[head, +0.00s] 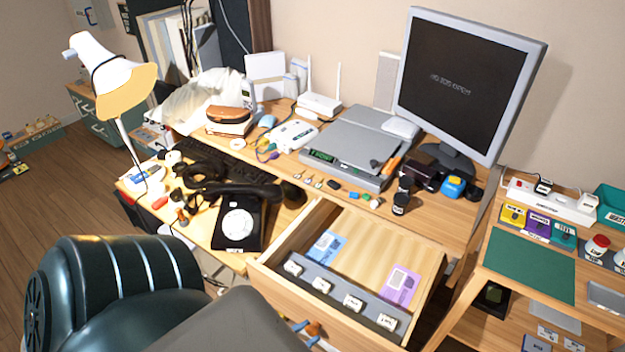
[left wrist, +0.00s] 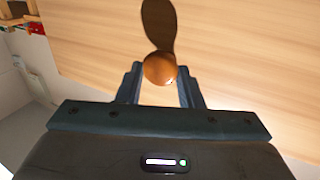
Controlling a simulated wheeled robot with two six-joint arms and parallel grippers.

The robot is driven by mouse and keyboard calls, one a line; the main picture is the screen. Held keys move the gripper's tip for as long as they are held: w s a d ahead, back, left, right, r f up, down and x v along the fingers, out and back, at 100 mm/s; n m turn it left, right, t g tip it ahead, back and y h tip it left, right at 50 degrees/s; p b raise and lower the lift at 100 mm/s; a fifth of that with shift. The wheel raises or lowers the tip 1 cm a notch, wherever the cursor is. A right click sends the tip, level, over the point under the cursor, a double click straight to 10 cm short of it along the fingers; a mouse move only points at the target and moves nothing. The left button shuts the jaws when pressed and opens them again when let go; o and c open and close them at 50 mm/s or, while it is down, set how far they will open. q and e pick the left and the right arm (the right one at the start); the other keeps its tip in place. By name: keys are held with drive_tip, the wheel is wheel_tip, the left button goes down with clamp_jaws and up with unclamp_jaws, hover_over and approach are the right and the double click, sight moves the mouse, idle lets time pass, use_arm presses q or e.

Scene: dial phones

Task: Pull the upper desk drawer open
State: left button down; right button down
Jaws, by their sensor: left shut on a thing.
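The upper desk drawer (head: 270,282) stands pulled out of the desk in the head view, with its inside showing. Its round orange-brown knob (head: 314,327) is on the front face, near the bottom of the picture. In the left wrist view the knob (left wrist: 159,68) sits between my finger tips, in front of the wood-grained drawer front (left wrist: 240,45). My left gripper (head: 307,328) is shut on the knob; it also shows in the left wrist view (left wrist: 158,80). My right gripper is in neither view.
Inside the drawer are a grey strip with several white labelled blocks, a blue card (head: 326,246) and a purple card (head: 400,286). A black dial phone (head: 238,222) stands left of the drawer. A shelf unit (head: 505,240) stands to the right. A monitor (head: 465,85) stands behind.

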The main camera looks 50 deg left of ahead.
use_arm(q)
drive_tip(key=shift+s, duration=0.3)
drive_tip(key=c, duration=1)
unclamp_jaws()
drive_tip(key=shift+s, duration=0.1)
drive_tip(key=s, duration=0.3)
drive_tip(key=s+a+b, duration=0.1)
drive_tip(key=s, duration=0.3)
drive_tip(key=s+b, duration=0.1)
drive_tip(key=s, duration=0.2)
drive_tip(key=shift+s+a, duration=0.25)
drive_tip(key=shift+a, duration=0.05)
